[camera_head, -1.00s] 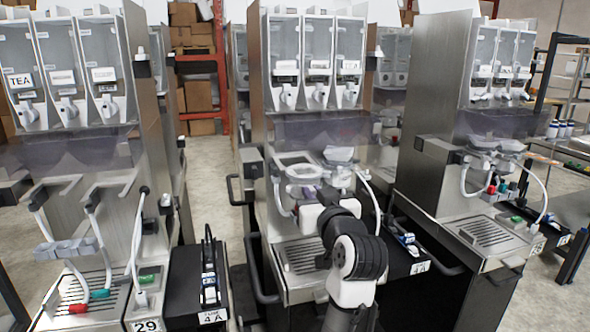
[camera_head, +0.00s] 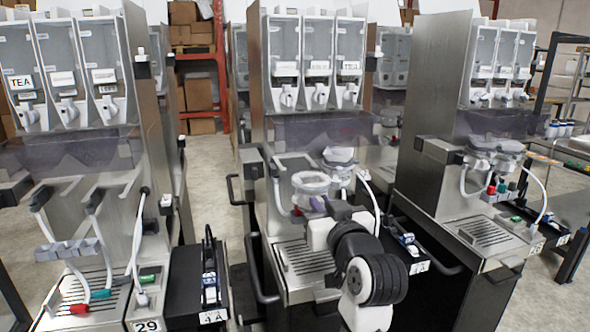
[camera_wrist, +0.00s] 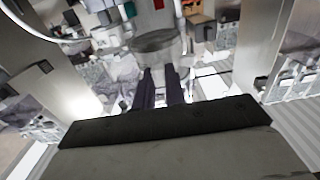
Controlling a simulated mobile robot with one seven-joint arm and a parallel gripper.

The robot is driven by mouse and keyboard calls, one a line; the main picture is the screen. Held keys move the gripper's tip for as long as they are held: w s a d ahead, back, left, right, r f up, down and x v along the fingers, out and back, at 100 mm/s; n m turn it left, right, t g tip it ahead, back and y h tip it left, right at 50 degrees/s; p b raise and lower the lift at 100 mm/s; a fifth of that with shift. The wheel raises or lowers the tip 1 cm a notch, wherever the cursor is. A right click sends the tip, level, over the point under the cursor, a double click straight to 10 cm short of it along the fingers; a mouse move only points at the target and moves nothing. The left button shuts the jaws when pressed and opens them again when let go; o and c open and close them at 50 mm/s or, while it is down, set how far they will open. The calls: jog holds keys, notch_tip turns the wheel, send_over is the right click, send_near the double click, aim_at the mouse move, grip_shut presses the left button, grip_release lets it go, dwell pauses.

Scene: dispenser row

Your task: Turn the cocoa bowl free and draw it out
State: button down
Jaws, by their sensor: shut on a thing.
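The middle machine has two clear mixing bowls below its hoppers. The left bowl (camera_head: 311,183) stands forward of the machine's back panel, just above my gripper (camera_head: 318,204). The other bowl (camera_head: 340,157) sits further back and to the right. In the wrist view my two dark purple fingers (camera_wrist: 159,82) are closed in under a clear grey bowl (camera_wrist: 155,42) and hold it at its lower part. My wrist hides the contact in the head view. The small hopper labels are too blurred to confirm which one is cocoa.
The drip tray (camera_head: 302,258) lies below. A white hose (camera_head: 371,195) curves down at the right of the bowls. Three hoppers (camera_head: 318,60) hang above. Similar machines stand left (camera_head: 75,170) and right (camera_head: 460,150).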

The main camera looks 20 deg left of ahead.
jog(key=shift+v, duration=1.75)
jog(key=shift+r, duration=0.1)
